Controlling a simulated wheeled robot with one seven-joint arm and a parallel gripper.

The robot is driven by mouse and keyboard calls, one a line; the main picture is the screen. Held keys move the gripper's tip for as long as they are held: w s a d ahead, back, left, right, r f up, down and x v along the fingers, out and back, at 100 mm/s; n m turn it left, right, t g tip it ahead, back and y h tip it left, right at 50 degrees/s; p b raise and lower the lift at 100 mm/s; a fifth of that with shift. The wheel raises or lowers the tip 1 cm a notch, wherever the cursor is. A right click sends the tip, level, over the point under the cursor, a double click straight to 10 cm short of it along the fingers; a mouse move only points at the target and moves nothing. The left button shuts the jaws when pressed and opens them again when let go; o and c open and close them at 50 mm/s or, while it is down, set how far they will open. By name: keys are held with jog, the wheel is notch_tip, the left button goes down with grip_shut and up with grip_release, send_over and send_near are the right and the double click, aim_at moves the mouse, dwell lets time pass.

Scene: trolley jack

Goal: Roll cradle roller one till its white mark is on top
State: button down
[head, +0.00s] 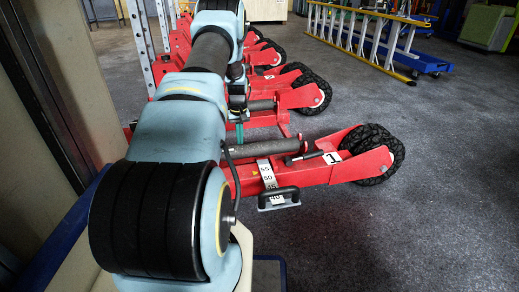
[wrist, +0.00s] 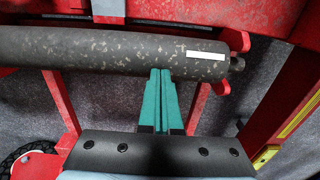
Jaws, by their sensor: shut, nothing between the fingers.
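Cradle roller one (head: 268,147) is a dark grey, speckled cylinder on the red jack marked with a "1" plate (head: 331,157). In the wrist view the roller (wrist: 100,52) lies across the upper picture. Its white mark (wrist: 206,54) is a short strip near the right end, on the side facing the camera. My gripper (wrist: 160,72) has teal fingers, shut together and empty. Their tips are at the roller's lower edge, left of the mark; I cannot tell if they touch. In the head view my gripper (head: 239,133) is partly hidden by my arm.
A white scale plate (head: 268,176) and a black handle (head: 280,196) are on the front jack. Black wheels (head: 375,150) stand at its right end. More red jacks with rollers stand behind. A yellow ladder (head: 365,45) lies farther back. The floor at right is clear.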

jog(key=shift+s+f, duration=0.25)
jog(key=shift+s, duration=0.1)
dwell(0.6)
jog(key=shift+w+r+p, duration=0.2)
jog(key=shift+r+p, duration=1.95)
jog(key=shift+r, duration=0.55)
jog(key=shift+r, duration=0.3)
jog(key=s+d+r+m+p, duration=0.1)
jog(key=s+r+p, duration=0.45)
jog(key=r, duration=0.65)
jog(key=s+d+r+m+p, duration=0.15)
jog(key=s+r+p, duration=0.4)
jog(key=r, duration=0.75)
jog(key=s+r+p, duration=0.2)
jog(key=s+r, duration=0.3)
jog(key=s, duration=0.3)
jog(key=s+r+m+t+p, duration=0.1)
jog(key=s+r+p, duration=0.2)
jog(key=s+r, duration=0.2)
jog(key=s+r+p, duration=0.2)
jog(key=s+r, duration=0.3)
jog(key=s, duration=0.6)
jog(key=shift+s+d+r+t, duration=0.15)
jog(key=shift+d+r+t, duration=0.15)
jog(key=shift+d, duration=0.1)
